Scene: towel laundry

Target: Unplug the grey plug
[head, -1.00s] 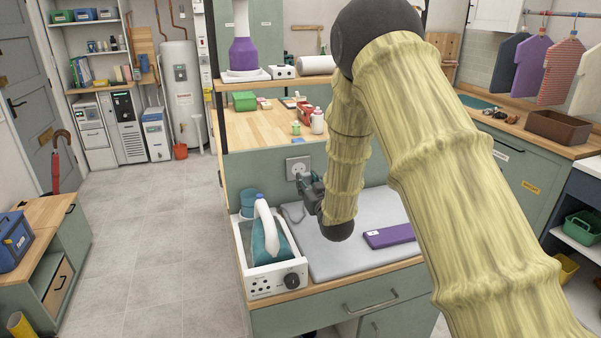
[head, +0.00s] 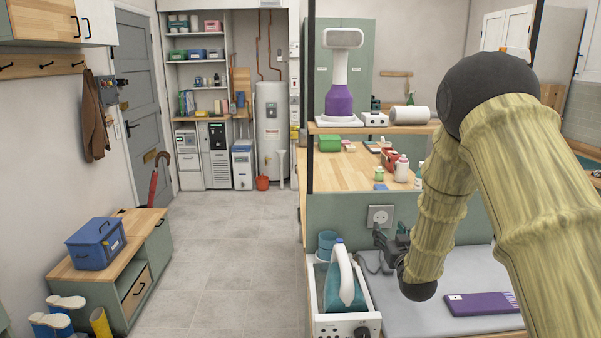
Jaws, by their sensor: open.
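My gripper (head: 383,238) is just below and in front of the socket, pointing toward the panel. Its jaws are open, though they look small and dark here. A grey cord (head: 363,263) loops beside the gripper on its left, near the iron. I cannot make out the grey plug itself; the gripper and my wrist cover that spot. I cannot tell whether the jaws are around it or touching it.
A teal and white iron (head: 343,277) stands in a white station (head: 345,322) left of my gripper. A purple flat case (head: 481,303) lies on the grey pad (head: 425,318) to the right. A blue cup (head: 327,243) stands behind the iron.

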